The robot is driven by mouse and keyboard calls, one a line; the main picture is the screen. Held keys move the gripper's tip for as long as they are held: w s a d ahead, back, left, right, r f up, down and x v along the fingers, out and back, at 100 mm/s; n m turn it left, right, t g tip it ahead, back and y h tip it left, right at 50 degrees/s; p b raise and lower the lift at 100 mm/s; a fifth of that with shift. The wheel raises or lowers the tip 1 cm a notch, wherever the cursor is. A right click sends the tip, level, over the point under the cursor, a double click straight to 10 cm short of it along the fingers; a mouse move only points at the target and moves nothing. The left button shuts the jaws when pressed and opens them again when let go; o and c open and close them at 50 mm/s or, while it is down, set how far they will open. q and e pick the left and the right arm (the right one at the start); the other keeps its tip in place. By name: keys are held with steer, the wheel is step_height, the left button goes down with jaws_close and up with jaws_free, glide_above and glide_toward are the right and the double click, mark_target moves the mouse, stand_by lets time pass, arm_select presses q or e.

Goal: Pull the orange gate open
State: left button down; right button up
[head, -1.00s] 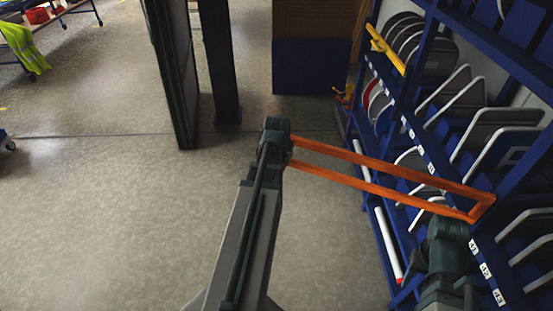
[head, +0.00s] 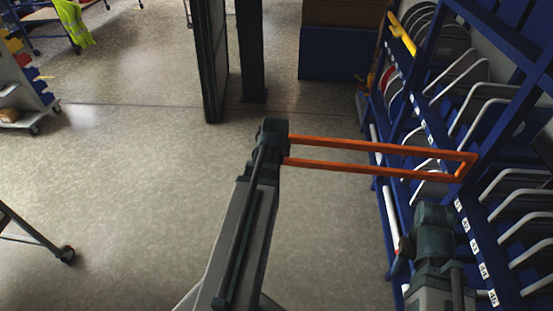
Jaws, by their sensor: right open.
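My right gripper (head: 434,214) is open, in front of the rack and below the gate's right end in the picture. It appears apart from the gate.
The blue rack (head: 466,211) with several signs fills the right side. A dark upright panel (head: 211,65) and post (head: 250,55) stand at the back. Wheeled carts (head: 28,85) are at the left. The floor (head: 130,190) between is clear.

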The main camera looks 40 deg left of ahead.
arm_select(q)
steer(key=shift+s, duration=0.2)
steer(key=c, duration=0.8)
jaws_free()
steer(key=shift+r, duration=0.15)
steer(key=shift+s+d+r+p, duration=0.15)
steer(key=shift+r+p, duration=0.3)
steer(key=shift+p, duration=0.1)
steer(key=p+v, duration=1.1)
steer(key=v, duration=0.1)
steer(key=shift+s+r+p, duration=0.1)
steer(key=shift+r+p, duration=0.2)
steer(key=shift+p, duration=0.05)
